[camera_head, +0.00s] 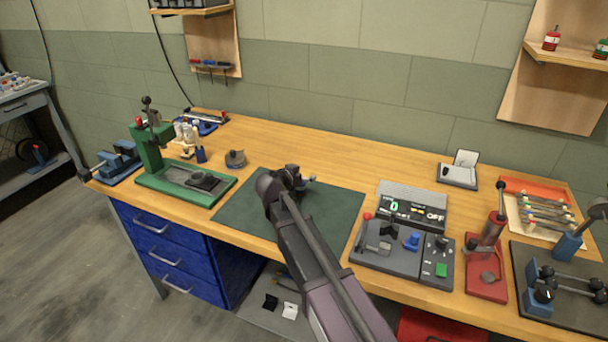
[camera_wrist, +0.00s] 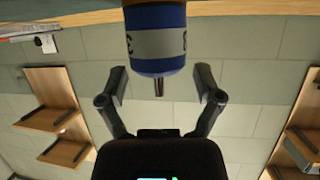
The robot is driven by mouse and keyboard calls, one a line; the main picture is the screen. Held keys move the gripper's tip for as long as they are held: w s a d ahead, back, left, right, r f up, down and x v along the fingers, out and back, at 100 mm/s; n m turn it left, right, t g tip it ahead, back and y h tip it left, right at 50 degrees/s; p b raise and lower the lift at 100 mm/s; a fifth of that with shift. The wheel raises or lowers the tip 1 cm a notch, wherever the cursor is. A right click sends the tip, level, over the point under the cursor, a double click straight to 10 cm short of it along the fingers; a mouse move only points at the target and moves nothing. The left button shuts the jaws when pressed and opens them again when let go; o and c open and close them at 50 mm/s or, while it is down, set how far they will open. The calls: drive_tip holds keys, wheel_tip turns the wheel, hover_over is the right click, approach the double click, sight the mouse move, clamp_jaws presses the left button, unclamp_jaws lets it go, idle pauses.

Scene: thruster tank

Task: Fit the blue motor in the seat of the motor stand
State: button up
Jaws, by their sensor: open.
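The blue motor (camera_wrist: 157,60), with a pale band and a thin shaft, shows large at the top centre of the wrist view, which looks upside down. My gripper (camera_wrist: 161,75) is open, with one finger on each side of the motor and visible gaps. In the head view my gripper (camera_head: 297,178) is low over the green mat and hides most of the motor there. A grey console (camera_head: 375,262) with a lit display, red lever and blue part stands to the right; I cannot tell for certain that it is the motor stand.
The green mat (camera_head: 240,212) is otherwise clear. A green press (camera_head: 160,150) stands to the left. A red lever tool (camera_head: 487,255) and a dark tray (camera_head: 535,270) are at the right. A small open box (camera_head: 458,175) lies behind the console.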

drive_tip(key=shift+s+d+f+p, duration=0.1)
drive_tip(key=shift+s+d+p, duration=0.05)
drive_tip(key=shift+s+p, duration=0.15)
drive_tip(key=shift+w+r+p, duration=0.15)
drive_tip(key=shift+r+p, duration=0.35)
drive_tip(key=shift+p, duration=0.05)
drive_tip(key=p+v, duration=0.4)
drive_tip(key=v, duration=0.8)
drive_tip(key=shift+w, duration=0.15)
